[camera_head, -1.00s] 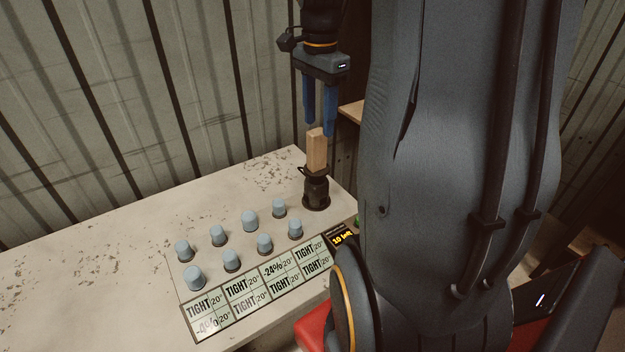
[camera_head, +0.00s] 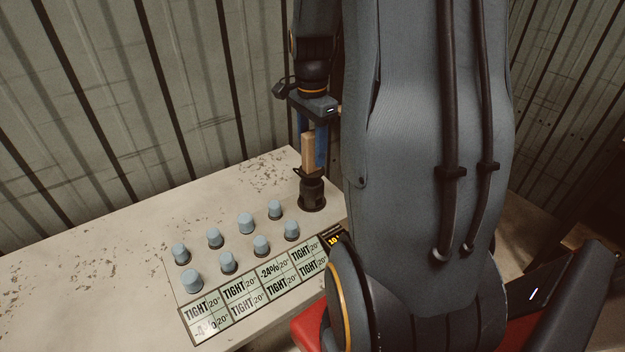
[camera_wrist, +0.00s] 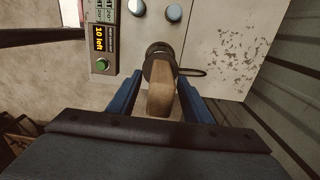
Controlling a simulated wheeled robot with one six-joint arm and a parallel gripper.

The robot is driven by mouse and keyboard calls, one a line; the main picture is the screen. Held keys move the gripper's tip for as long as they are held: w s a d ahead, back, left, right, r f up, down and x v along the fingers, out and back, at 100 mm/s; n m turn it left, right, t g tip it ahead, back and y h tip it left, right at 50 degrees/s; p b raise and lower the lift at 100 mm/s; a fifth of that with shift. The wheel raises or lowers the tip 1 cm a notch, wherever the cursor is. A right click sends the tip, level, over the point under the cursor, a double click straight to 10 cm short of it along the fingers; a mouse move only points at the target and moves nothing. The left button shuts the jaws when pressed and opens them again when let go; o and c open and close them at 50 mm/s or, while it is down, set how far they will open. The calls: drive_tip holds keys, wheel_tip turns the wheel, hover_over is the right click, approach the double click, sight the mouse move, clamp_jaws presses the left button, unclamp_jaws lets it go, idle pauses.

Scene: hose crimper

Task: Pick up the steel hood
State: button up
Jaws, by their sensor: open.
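A dark cylindrical piece (camera_head: 312,194), which looks like the steel hood, stands upright at the far right corner of the bench. A wooden block (camera_head: 308,150) rises from its top like a handle. My gripper (camera_head: 312,153) points down over it, open, with a blue finger on each side of the block. The wrist view also shows the block (camera_wrist: 159,99) between the two fingers, with a visible gap on each side. The dark piece (camera_wrist: 157,66) lies beyond the fingertips, partly hidden by the block, with a dark loop at one side.
Several blue-grey capped pegs (camera_head: 245,223) stand in two rows on the bench (camera_head: 80,270). A label panel (camera_head: 236,293) runs along their front, with a small lit display (camera_wrist: 99,38) and green button (camera_wrist: 102,66). A corrugated wall (camera_head: 100,100) stands behind. The bench's left side is clear.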

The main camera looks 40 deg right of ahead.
drive_tip(key=shift+f, duration=0.1)
drive_tip(key=shift+c, duration=0.4)
clamp_jaws()
